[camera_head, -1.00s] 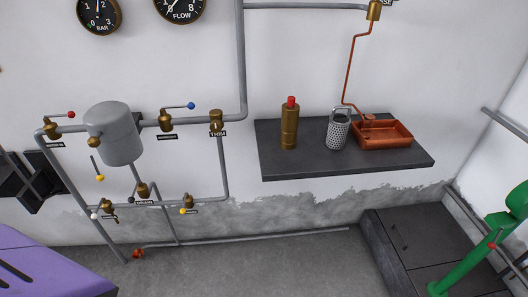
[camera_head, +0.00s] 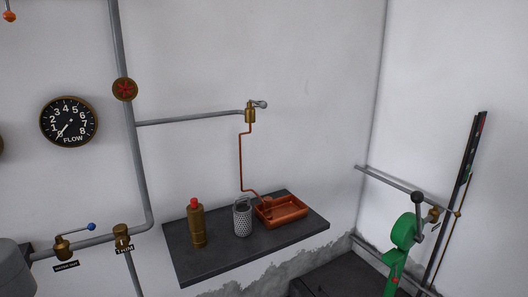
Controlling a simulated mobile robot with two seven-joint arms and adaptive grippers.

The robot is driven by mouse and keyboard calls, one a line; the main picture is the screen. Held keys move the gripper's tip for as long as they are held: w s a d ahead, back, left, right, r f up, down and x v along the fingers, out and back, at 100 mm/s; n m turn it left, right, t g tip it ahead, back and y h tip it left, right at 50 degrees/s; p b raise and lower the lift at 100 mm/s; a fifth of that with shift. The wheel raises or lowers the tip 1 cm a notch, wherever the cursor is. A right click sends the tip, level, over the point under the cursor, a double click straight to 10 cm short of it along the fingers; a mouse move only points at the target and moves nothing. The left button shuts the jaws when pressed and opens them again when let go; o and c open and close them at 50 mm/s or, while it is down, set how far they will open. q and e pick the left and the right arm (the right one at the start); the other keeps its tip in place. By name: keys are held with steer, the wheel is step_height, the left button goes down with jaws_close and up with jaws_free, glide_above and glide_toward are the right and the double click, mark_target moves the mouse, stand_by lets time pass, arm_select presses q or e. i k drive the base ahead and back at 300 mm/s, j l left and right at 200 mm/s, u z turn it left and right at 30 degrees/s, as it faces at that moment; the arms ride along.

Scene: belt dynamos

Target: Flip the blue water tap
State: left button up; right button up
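The blue water tap (camera_head: 63,249) is a brass valve on the grey pipe at the lower left. Its lever runs up and to the right and ends in a blue ball (camera_head: 91,227). A small dark label (camera_head: 66,266) is below it, too small to read surely. Neither of my grippers shows in the head view, so I cannot tell where they are relative to the tap.
A dark wall shelf (camera_head: 175,250) holds a brass bottle (camera_head: 197,226) with a red cap, a perforated metal cylinder (camera_head: 242,217) and a copper tray (camera_head: 282,211). Green machinery (camera_head: 403,232) stands at the right.

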mark_target(91, 226)
steer(key=u, duration=1.25)
